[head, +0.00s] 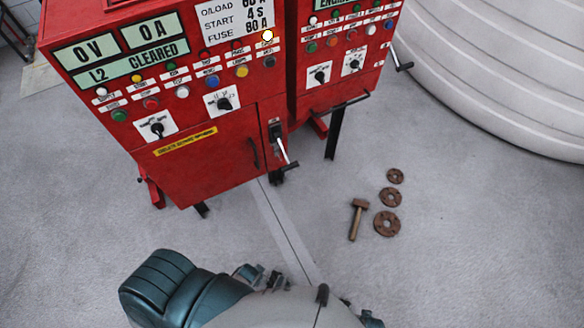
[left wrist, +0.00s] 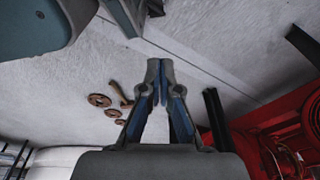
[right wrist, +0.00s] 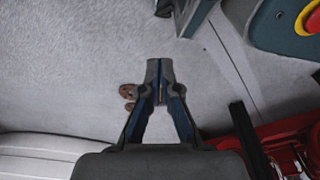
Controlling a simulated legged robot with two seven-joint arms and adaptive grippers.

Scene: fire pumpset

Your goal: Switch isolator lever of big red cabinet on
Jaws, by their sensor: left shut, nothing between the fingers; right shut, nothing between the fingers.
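The big red cabinet (head: 215,190) stands at the upper left of the head view, with display panels, buttons and knobs on its face. Its isolator lever (head: 285,152) is at the lower right of the front, on a black mount, with its pale handle slanting down and right. My left gripper (left wrist: 158,68) is shut and empty, over the floor in the left wrist view. My right gripper (right wrist: 159,68) is shut and empty, over the floor in the right wrist view. Neither gripper shows in the head view, and both are apart from the lever.
A second red cabinet (head: 335,50) adjoins on the right, with a black handle bar (head: 343,104) low on its front. A large white ribbed tank (head: 500,70) fills the upper right. A hammer (head: 357,216) and brown flanges (head: 387,223) lie on the otherwise clear floor.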

